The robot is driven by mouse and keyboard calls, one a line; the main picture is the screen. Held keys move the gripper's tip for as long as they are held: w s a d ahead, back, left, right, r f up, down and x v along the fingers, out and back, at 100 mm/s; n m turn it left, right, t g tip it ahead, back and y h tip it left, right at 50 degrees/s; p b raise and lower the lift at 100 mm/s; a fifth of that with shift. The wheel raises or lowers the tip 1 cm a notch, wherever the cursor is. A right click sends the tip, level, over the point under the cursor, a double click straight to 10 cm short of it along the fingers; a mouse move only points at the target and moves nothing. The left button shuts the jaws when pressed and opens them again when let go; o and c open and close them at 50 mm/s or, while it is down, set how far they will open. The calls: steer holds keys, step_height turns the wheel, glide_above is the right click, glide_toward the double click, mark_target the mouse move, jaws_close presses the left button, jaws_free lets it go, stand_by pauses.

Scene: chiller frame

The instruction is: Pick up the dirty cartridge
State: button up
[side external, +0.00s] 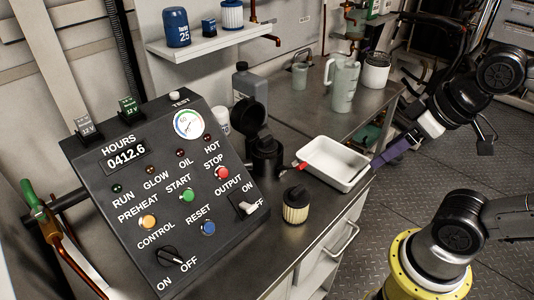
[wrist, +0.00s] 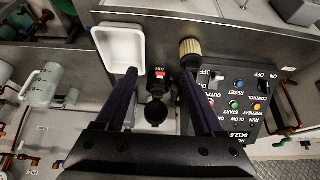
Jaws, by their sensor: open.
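The dirty cartridge (side external: 296,207) looks like a tan pleated filter with a dark cap. It stands upright on the metal counter, between the control panel and the white tray. In the wrist view the cartridge (wrist: 190,50) is at the top, just beyond the tip of the right finger. My gripper (side external: 376,163) is open and empty, with purple fingers, at the right end of the white tray in the side view. In the wrist view my gripper (wrist: 160,74) has its fingers wide apart, with the black housing seen between them.
An empty white tray (side external: 325,160) sits on the counter. A black housing (side external: 266,163) with its lid raised stands behind the cartridge, near a red tab. The control panel (side external: 130,190) is to the left. A jug (side external: 343,86) stands farther back. A blue-capped white filter (side external: 232,15) is on the shelf.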

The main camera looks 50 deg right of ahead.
steer(key=shift+o, duration=0.5)
